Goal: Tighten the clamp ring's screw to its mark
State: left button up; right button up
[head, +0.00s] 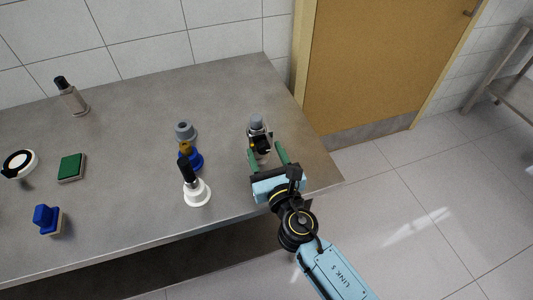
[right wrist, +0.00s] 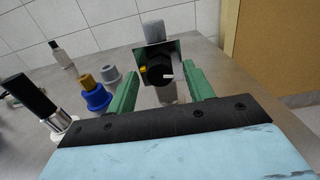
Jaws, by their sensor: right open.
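The clamp ring's screw appears as a round black knob (right wrist: 160,72) with a short white line pointing right, in front of a grey plate on an upright grey device (head: 257,123). A small yellow mark (right wrist: 143,70) sits at the knob's left, away from the white line. My right gripper (head: 265,150) is at the device near the table's right end. In the right wrist view its green fingers (right wrist: 163,80) are open, one on each side of the knob, with visible gaps. I cannot tell how deep the fingertips reach. My left gripper is not in view.
Left of the gripper stand a white-based black-handled tool (head: 196,190), a blue piece with a brown top (head: 192,159) and a grey fitting (head: 185,131). The table (head: 135,125) is clear between.

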jog(key=c, duration=1)
